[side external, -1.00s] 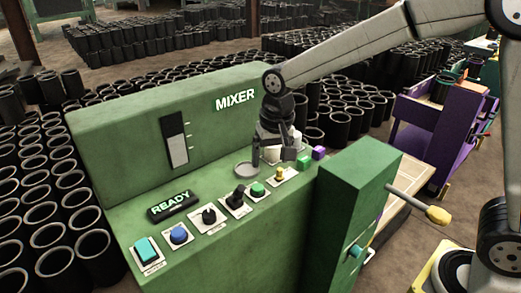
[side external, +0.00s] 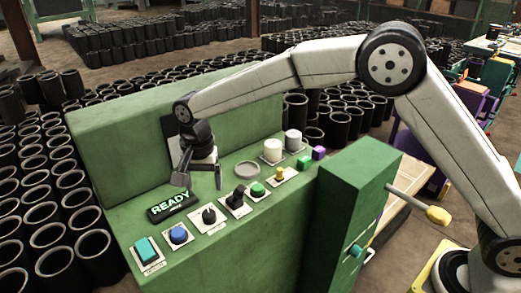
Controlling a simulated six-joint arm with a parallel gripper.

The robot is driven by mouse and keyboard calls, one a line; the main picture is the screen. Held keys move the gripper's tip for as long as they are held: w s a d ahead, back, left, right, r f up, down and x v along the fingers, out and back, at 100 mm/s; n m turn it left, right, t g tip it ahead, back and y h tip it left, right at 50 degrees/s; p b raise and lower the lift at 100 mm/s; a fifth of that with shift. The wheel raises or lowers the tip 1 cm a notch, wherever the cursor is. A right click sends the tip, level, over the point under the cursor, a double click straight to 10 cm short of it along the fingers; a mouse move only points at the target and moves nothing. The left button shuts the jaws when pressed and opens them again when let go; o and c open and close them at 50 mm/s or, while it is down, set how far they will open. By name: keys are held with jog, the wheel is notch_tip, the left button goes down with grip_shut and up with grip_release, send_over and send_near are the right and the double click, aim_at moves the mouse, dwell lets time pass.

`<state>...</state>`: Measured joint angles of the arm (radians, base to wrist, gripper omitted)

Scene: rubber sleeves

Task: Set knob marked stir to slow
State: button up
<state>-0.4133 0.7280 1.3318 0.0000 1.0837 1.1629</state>
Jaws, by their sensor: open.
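The green mixer panel (side external: 120,225) has a row of controls on its sloping front ledge. A black round knob with a pale pointer line (side external: 209,216) sits on a white plate. A black raised selector (side external: 238,194) sits on a plate to its right. The plate labels are too small to read, so I cannot tell which knob is marked stir. My gripper (side external: 199,180) is open and empty, pointing down. It is above and behind the black round knob, near the READY display (side external: 173,206), apart from the knobs.
A teal button (side external: 145,247) and a blue button (side external: 178,234) lie left of the knobs. A green button (side external: 257,188) and a yellow control (side external: 281,174) lie right. White cylinders (side external: 273,150), a grey disc (side external: 247,168) and a tall green box (side external: 350,205) stand nearby.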

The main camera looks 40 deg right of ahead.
aim_at(209, 213)
jog(key=shift+f, duration=1.2)
jog(key=shift+f, duration=3.9)
grip_shut()
